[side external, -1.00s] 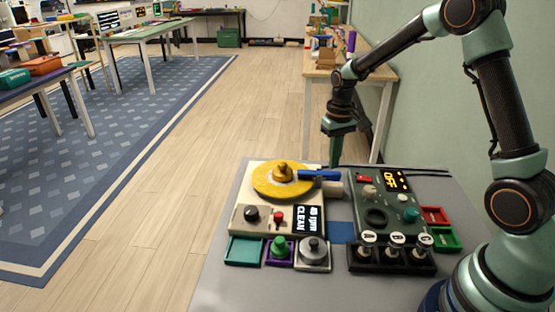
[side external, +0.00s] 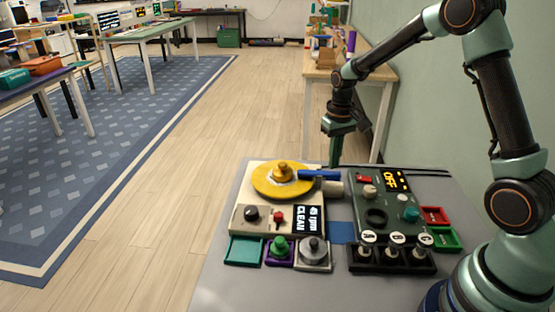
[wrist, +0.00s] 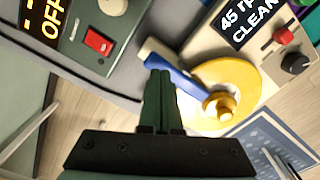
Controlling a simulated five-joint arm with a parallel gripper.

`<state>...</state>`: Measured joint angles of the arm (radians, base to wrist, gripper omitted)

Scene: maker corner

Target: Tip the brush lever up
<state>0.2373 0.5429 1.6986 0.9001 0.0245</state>
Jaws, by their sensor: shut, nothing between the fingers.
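The brush lever, a blue bar (side external: 319,175), lies about level, with one end at the edge of the yellow disc (side external: 268,187) on the cream machine. In the wrist view, the blue bar (wrist: 190,86) runs from a pale block to the yellow disc (wrist: 222,78) with its brass knob. My gripper (side external: 335,162) is shut and empty, pointing down just behind the lever. In the wrist view, its fingertips (wrist: 160,73) overlap the bar's edge; I cannot tell whether they touch it.
The machine's display (side external: 307,218) reads "45 rpm CLEAN". A green panel (side external: 372,205) with an OFF display stands to the right. Three labelled plungers (side external: 391,255) and several small trays line the front. Open floor lies left of the grey table (side external: 240,285).

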